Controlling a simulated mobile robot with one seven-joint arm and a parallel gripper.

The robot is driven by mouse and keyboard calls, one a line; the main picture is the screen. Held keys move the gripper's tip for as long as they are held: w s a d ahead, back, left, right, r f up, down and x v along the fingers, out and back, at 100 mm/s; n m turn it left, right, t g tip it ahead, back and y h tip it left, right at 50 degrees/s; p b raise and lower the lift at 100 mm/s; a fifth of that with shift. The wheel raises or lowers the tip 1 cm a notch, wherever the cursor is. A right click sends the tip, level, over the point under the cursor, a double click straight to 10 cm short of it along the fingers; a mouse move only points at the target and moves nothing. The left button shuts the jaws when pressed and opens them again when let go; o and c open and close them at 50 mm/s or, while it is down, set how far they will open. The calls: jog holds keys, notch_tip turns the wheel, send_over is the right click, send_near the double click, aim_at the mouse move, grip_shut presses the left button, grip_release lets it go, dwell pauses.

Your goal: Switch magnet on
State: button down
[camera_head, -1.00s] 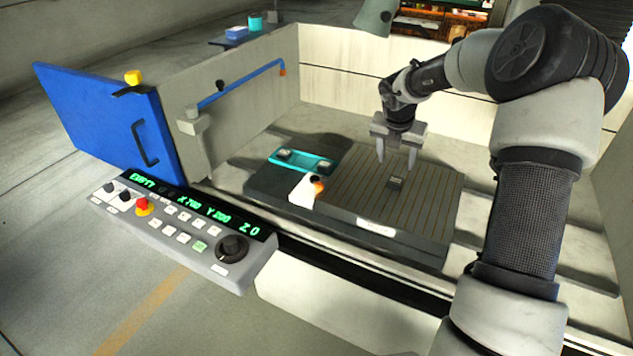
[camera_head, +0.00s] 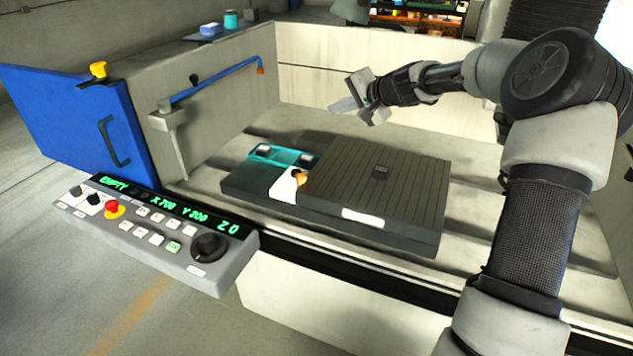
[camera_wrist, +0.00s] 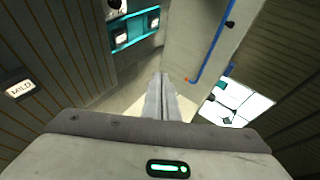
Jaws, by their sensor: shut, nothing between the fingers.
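The magnet is a dark slatted chuck (camera_head: 342,185) in the open machine tank, with a white label on its front face. A white bracket (camera_head: 284,187) with an orange knob (camera_head: 301,178) stands at its left edge. My gripper (camera_head: 343,106) is raised above the chuck's back edge, pointing left, shut and empty. In the wrist view my gripper's fingers (camera_wrist: 160,95) are together. The slatted chuck fills the left side there, with a small block marked MILD (camera_wrist: 20,88) on it.
A teal plate (camera_head: 285,157) lies left of the chuck. The control panel (camera_head: 160,232) reads EMPTY, at front left. The blue door (camera_head: 75,125) stands open. The tank's left wall (camera_head: 225,110) carries a blue pipe (camera_head: 215,85). Space above the chuck is clear.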

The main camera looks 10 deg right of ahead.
aim_at(299, 175)
jog(key=s+d+f+n+g+b, duration=0.1)
jog(key=s+f+n+g+b, duration=0.1)
jog(key=s+f+n+g, duration=0.3)
jog(key=s+f+n, duration=0.3)
jog(key=s+n, duration=0.1)
jog(key=n, duration=0.1)
jog(key=shift+s+d+f+g, duration=0.15)
jog(key=shift+d+f+g, duration=0.1)
jog(key=shift+d+g, duration=0.1)
jog(key=shift+f, duration=0.1)
jog(key=b+x, duration=0.1)
jog(key=x, duration=0.9)
jog(key=shift+f, duration=0.1)
jog(key=shift+a, duration=1.9)
